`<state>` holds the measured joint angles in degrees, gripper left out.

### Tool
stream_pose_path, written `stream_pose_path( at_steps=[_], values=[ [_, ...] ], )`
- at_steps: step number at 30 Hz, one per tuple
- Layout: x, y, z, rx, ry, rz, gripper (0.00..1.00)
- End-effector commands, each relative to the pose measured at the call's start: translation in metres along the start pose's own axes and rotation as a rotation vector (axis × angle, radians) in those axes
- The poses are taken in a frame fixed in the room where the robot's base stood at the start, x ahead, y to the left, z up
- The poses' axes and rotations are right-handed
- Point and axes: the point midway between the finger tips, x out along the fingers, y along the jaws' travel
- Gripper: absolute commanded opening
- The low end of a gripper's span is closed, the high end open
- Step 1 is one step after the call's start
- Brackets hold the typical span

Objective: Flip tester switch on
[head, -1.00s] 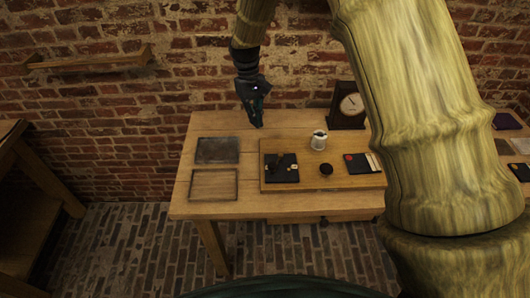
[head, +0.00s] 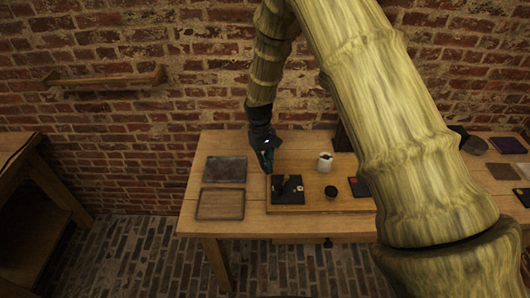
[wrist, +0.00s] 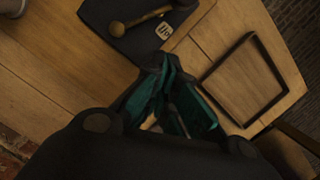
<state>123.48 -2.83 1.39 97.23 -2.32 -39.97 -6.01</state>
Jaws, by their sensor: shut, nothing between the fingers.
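The tester appears to be a flat black plate (head: 290,197) lying on the wooden board, with a dark upright piece and a small pale tag on top. In the wrist view, the black plate (wrist: 128,42) is at the top, with a brass lever (wrist: 145,19) that has a round knob at its left end, and a pale marked tag (wrist: 164,30). The lever's on or off position is unclear. My gripper (head: 268,166) is shut and empty, pointing down just above and behind the plate's left side. Its teal fingers (wrist: 165,70) show below the plate in the wrist view, apart from the lever.
A slate-grey tray (head: 225,169) and a wooden-rimmed tray (head: 221,204) lie left of the board (head: 325,203). A white jar (head: 325,162) and a black round piece (head: 331,191) stand on the board, right of the plate.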

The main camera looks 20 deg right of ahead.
Motion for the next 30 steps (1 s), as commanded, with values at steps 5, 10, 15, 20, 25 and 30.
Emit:
stream_pose_path(
  at_steps=[5,10,15,20,25,30],
  values=[
    [0.005,0.000,0.022,0.000,-0.001,0.000,0.00],
    [0.011,0.000,0.035,0.000,-0.001,0.000,0.00],
    [0.014,0.000,0.039,0.000,0.000,0.000,0.00],
    [0.014,0.000,0.039,0.000,0.000,0.000,0.00],
    [0.014,0.000,0.039,-0.001,0.000,0.000,0.00],
    [0.015,0.000,0.040,-0.023,0.000,0.006,0.00]
  ],
)
